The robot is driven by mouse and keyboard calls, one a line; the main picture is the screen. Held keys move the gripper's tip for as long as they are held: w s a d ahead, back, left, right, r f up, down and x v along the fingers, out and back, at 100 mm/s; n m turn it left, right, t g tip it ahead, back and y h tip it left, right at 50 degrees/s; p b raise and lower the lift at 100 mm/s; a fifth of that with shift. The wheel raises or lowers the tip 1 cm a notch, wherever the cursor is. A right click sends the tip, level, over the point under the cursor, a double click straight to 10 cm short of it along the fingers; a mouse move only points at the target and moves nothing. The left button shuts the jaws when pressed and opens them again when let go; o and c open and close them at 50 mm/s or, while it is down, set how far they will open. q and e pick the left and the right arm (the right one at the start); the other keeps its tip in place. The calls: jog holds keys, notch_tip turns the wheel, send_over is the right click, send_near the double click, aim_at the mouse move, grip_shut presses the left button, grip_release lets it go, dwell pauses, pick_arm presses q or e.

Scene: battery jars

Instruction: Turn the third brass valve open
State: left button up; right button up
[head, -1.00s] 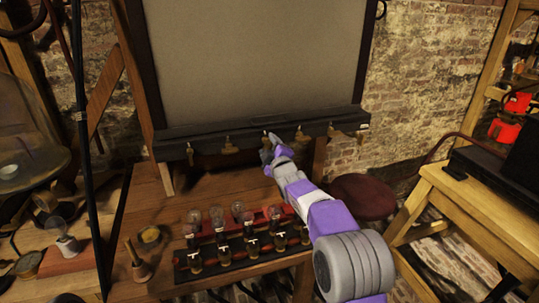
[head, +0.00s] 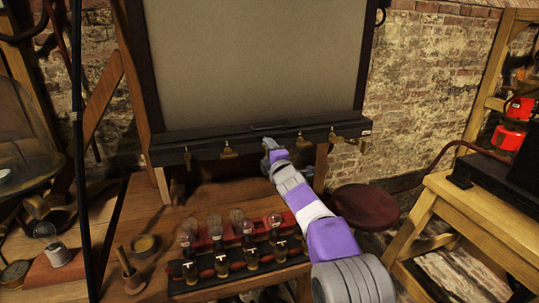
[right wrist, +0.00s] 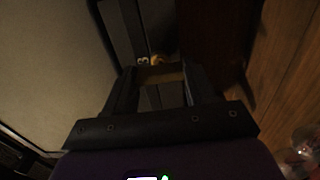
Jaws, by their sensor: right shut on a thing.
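A row of brass valves hangs along the dark ledge (head: 205,140) under the big grey panel. In the head view my right gripper (head: 270,148) is at the third valve from the left and mostly hides it. In the right wrist view the third brass valve (right wrist: 161,76) lies between the fingertips of my right gripper (right wrist: 160,84), beside a small "3" label (right wrist: 143,60). The gripper is shut on it. How far the valve is turned cannot be told in the dim light. My left gripper is not in view.
Neighbouring valves hang close on both sides, the second (head: 228,152) and the fourth (head: 301,143). Below, a rack of jars and bulbs (head: 240,255) stands on the wooden table (head: 170,215). A dark red stool (head: 365,207) is at the right.

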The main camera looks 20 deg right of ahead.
dwell(0.3)
jog(key=o, duration=1)
jog(key=shift+o, duration=0.2)
jog(key=s, duration=0.7)
jog(key=shift+s+d, duration=0.15)
jog(key=shift+s, duration=0.15)
